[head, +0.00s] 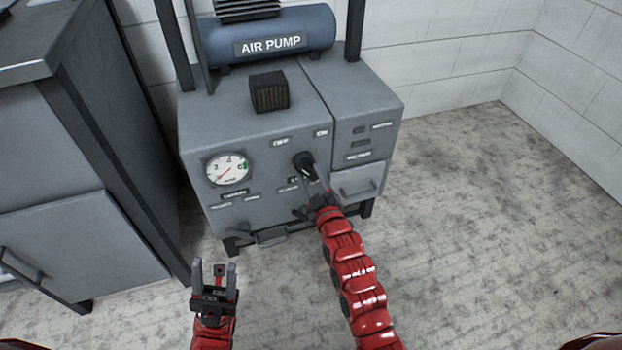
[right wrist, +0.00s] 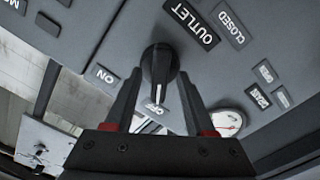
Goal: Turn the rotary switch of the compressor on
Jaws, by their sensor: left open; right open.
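The compressor (head: 240,120) is a grey cabinet under a blue tank labelled AIR PUMP. Its black rotary switch (head: 302,158) is on the front panel, below the OFF and ON labels. In the right wrist view the switch knob (right wrist: 160,57) has a white mark pointing toward the OFF label (right wrist: 155,109); the ON label (right wrist: 105,75) is to the left. My right gripper (head: 309,178) is at the switch, open, its fingertips on either side of the knob; I cannot tell whether they touch it. My left gripper (head: 214,268) is open and empty, low in front of the compressor.
A round pressure gauge (head: 228,169) is on the panel left of the switch. A small drawer with a handle (head: 357,182) is at the lower right. A grey cabinet (head: 75,180) stands at the left. The floor (head: 480,220) to the right is clear.

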